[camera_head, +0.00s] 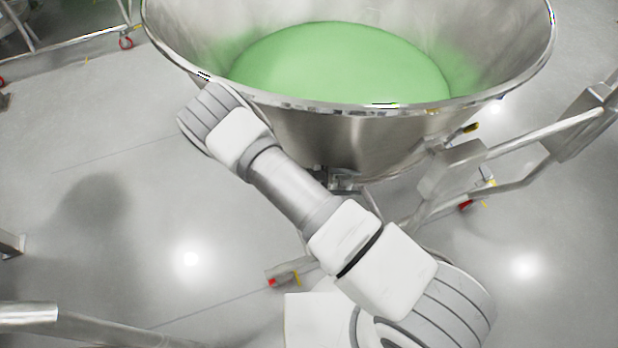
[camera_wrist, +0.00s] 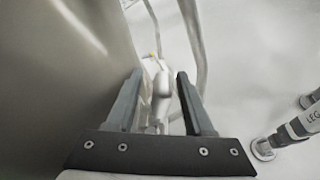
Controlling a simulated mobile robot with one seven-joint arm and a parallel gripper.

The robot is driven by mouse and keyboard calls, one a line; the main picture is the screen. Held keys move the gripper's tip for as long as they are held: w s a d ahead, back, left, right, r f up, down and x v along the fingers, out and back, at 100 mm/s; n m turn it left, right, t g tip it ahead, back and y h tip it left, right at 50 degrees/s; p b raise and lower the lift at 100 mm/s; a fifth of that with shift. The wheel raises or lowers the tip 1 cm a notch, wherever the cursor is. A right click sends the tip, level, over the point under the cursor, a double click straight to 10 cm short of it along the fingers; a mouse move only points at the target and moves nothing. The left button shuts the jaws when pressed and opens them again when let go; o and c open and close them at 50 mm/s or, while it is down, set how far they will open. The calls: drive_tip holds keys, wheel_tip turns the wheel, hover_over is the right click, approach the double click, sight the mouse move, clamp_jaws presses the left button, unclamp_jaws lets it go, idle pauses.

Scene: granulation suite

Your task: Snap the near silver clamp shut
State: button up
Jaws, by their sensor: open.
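A large silver bowl (camera_head: 350,140) holding green powder (camera_head: 340,65) stands in front of me in the head view. Its metal wall (camera_wrist: 60,80) fills the left of the wrist view. My gripper (camera_wrist: 160,76) is open beside this wall. A pale, blurred part (camera_wrist: 162,92) shows between the fingers; I cannot tell whether it is the clamp or whether the fingers touch it. A small silver fitting (camera_head: 346,181) shows under the bowl, partly behind my arm; I cannot tell if it is the near clamp. My gripper is hidden in the head view.
A metal frame (camera_head: 530,150) with thick tubes stands right of the bowl. A caster leg with a red end (camera_head: 278,275) is on the floor below. A leg marked LEG (camera_wrist: 300,126) shows at right in the wrist view.

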drive_tip(key=v, duration=1.5)
drive_tip(key=shift+a+p, duration=0.4)
